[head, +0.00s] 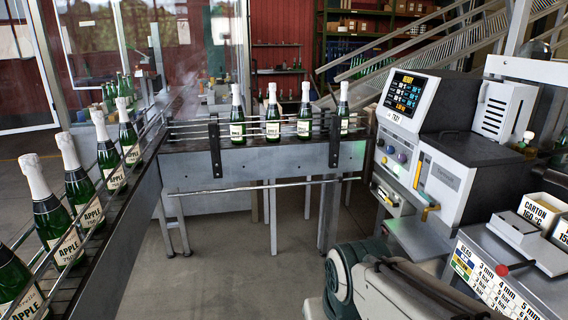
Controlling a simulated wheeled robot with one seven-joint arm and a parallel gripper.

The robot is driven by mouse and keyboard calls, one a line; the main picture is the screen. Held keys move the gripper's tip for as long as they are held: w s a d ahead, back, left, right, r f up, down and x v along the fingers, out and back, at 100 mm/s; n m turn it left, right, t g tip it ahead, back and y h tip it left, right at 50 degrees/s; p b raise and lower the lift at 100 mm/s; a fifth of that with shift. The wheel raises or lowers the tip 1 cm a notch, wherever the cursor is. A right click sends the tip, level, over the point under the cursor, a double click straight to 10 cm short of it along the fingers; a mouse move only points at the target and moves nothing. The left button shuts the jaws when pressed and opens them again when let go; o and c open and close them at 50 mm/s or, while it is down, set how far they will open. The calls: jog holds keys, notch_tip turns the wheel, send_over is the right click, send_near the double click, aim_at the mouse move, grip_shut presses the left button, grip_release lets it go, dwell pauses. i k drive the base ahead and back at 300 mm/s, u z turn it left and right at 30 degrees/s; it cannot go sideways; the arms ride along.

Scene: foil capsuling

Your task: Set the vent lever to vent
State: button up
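No lever in the head view carries a readable vent label, so I cannot tell which one is the vent lever. A lever with a red knob (501,270) sticks out to the left from a white block on the cabinet at the lower right. A small orange-yellow handle (431,208) shows low on the side of the grey machine (470,175) with the lit screen (405,93). Parts of my own arm fill the bottom middle, left of the red knob. My gripper itself does not show.
A conveyor with rails (262,160) bears several green bottles with white foil tops, and a second line of bottles (64,205) runs along the left. A white carton box (540,212) stands at the right, behind the red-knob lever. The floor (240,260) between conveyor and machine is clear.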

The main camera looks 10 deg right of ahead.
aim_at(394, 205)
jog(key=z, duration=0.8)
jog(key=i, duration=2.75)
jog(key=z, duration=0.35)
